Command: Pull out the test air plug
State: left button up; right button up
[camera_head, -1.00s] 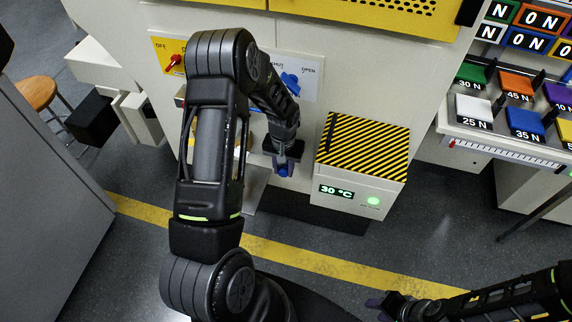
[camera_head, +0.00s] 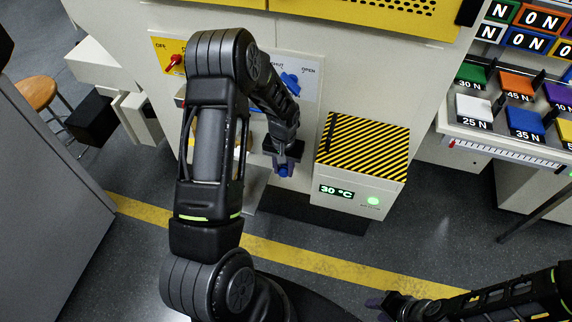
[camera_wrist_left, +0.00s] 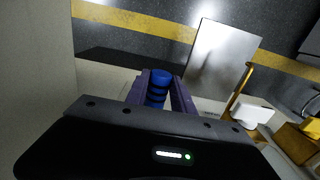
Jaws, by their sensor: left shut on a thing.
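The test air plug (camera_wrist_left: 159,84) is a blue, ribbed cylinder. In the left wrist view it sits between the two purple fingers of my left gripper (camera_wrist_left: 161,92), which are shut on it. Whether the plug is still seated in a socket is hidden. My right gripper (camera_head: 385,304) is low at the bottom right, away from the machine; its finger opening is too small to tell.
The striped box (camera_head: 362,150) with a 30 °C display stands close to the right of my left gripper. A blue valve knob (camera_head: 290,82) and a red switch (camera_head: 174,62) are on the panels above. A metal plate (camera_wrist_left: 222,62) is beside the gripper. Floor in front is clear.

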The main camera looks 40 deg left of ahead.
pick_arm(q)
grip_shut()
jog(key=shift+s, duration=0.1)
jog(key=shift+s+d+p, duration=0.15)
jog(key=shift+s+d, duration=0.1)
jog(key=shift+s, duration=0.5)
jog(key=shift+s+d+p, duration=0.15)
jog(key=shift+s+d, duration=0.15)
jog(key=shift+s, duration=0.4)
jog(key=shift+s+d+p, duration=0.15)
jog(key=shift+s+d, duration=0.1)
jog(key=shift+s, duration=0.5)
